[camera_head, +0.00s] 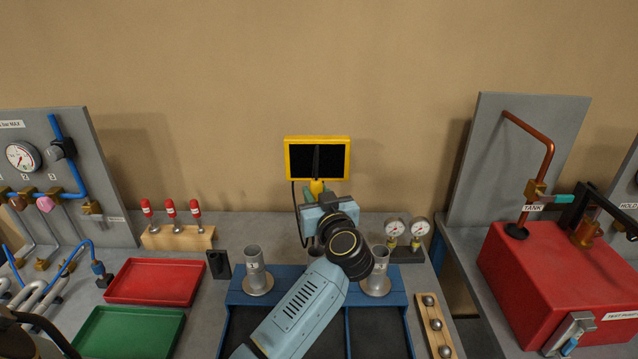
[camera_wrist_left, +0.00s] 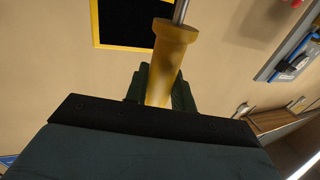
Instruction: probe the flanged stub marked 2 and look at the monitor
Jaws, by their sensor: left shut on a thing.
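My left gripper (camera_head: 318,194) is in the middle of the head view, shut on a yellow probe handle (camera_wrist_left: 172,50). A thin metal rod (camera_wrist_left: 181,12) extends from the handle, away from the fingers. Behind it stands the monitor (camera_head: 288,160) with a yellow frame and a black screen; part of it also shows in the left wrist view (camera_wrist_left: 97,25). One flanged stub (camera_head: 254,262) stands left of my arm and another (camera_head: 380,262) right of it, partly covered by the wrist. Their marks are too small to read. My arm hides the space between them. My right gripper is out of view.
The stubs stand on a blue frame (camera_head: 290,272). Left are red (camera_head: 155,282) and green (camera_head: 130,335) trays and a wooden block with red-handled tools (camera_head: 180,240). Two gauges (camera_head: 408,230) stand right. A red tank (camera_head: 560,280) is farther right. A black cable hangs by the monitor.

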